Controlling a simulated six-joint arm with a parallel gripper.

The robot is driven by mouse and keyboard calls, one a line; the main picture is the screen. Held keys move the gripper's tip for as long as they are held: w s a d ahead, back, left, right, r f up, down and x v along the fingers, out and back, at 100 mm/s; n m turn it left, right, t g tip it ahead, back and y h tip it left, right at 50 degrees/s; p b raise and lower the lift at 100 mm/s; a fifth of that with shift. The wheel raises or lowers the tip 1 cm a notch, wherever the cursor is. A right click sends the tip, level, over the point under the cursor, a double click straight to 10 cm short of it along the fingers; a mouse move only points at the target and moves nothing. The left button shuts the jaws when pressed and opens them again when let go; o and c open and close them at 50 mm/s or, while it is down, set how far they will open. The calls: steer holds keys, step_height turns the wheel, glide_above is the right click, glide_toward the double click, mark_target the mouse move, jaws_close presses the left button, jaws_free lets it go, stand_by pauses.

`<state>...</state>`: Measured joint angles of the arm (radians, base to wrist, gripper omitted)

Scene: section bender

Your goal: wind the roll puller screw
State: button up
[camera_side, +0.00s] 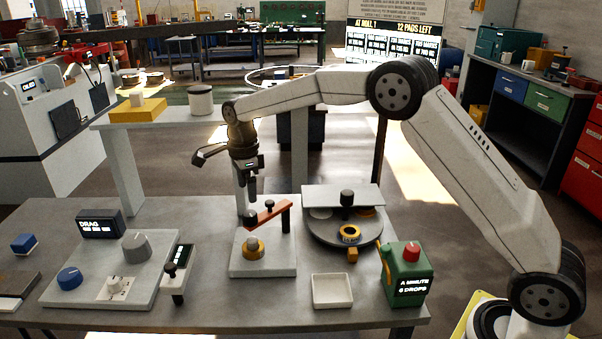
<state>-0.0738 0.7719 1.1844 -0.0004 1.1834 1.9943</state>
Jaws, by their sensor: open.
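The task's puller screw is not labelled in this view. A small device with an orange-red bar (268,213) stands on a pale square base (283,263) in the middle of the bench. Small dark knobs stand on the bar near its left end. My gripper (251,196) points down just above the left end of the bar. It is open, and I see nothing held in it. Whether its fingers touch the knobs there, I cannot tell.
A dark turntable (315,232) with a raised plate (343,197) stands to the right. A green drip can (407,273) and an empty white tray (332,291) are in front. A control panel (105,262) with a DRAG display (99,224) lies to the left.

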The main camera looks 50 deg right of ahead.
stand_by(0.6)
steer(key=n, duration=2.6)
steer(key=shift+n, duration=0.3)
steer(key=n, duration=0.9)
